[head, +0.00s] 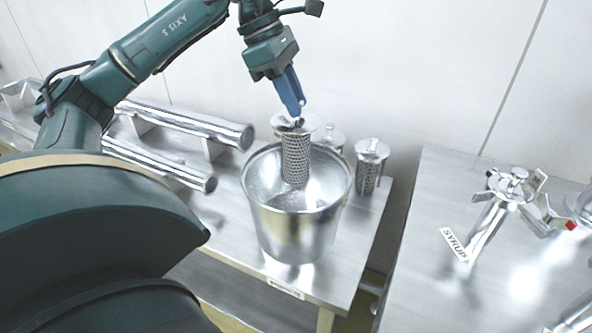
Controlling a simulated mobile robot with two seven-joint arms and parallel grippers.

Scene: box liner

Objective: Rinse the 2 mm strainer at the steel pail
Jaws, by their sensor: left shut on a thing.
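The steel pail (297,229) stands upright on the left steel table near its right end. My left gripper (295,112) comes down from above and is shut on the top of a perforated metal strainer (295,160). The strainer has a round flat lid and hangs upright. Its lower part reaches down into the pail's mouth, and its lid is above the rim. I cannot read a mesh size on it. A second perforated strainer (370,170) stands on the table right behind the pail. My right gripper is not in view.
Another lidded metal piece (331,138) stands behind the pail, partly hidden. Two steel tubes (190,124) lie on supports at the left. The right table (426,225) holds a steel housing (500,205) near a "SYRUP" label (454,243). A gap separates the tables, and a wall stands behind.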

